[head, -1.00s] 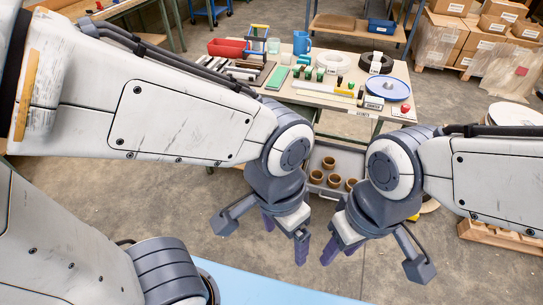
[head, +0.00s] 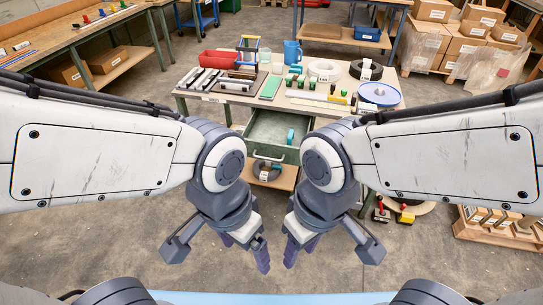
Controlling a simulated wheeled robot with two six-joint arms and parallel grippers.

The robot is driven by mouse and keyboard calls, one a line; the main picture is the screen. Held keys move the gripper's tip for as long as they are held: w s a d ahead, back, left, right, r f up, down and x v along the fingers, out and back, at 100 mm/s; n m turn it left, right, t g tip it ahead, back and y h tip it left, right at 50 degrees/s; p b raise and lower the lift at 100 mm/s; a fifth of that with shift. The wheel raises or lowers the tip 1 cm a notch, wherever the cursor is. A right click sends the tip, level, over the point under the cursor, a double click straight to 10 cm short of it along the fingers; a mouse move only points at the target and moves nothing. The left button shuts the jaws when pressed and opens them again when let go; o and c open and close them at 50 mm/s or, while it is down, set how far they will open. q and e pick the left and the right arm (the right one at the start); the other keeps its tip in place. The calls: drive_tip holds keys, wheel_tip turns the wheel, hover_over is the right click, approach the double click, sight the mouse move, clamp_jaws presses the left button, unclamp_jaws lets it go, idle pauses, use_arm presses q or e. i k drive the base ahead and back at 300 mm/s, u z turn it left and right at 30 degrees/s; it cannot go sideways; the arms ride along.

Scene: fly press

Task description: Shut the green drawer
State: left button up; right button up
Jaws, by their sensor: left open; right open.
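The green drawer (head: 268,126) stands pulled out from under the workbench top in the head view, between my two arms. A small teal object (head: 290,137) lies inside it, near the right side. Its front panel with a handle (head: 267,157) faces me. My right arm hides part of its right side. My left gripper (head: 245,248) is open and empty, in front of the drawer and lower in the picture. My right gripper (head: 301,248) is open and empty beside it. Both are apart from the drawer.
The workbench top (head: 222,98) carries a red bin (head: 222,57), a blue jug (head: 292,52), rings and tools. A low shelf (head: 283,178) with a dark coil (head: 266,170) lies below the drawer. Cartons (head: 465,40) stand at the right. Floor at the left is free.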

sight(266, 133)
drive_tip(key=k, duration=1.25)
drive_tip(key=z, duration=0.85)
drive_tip(key=i, duration=1.4)
drive_tip(key=u, duration=0.8)
drive_tip(key=i, duration=0.7)
drive_tip(key=u, duration=0.8)
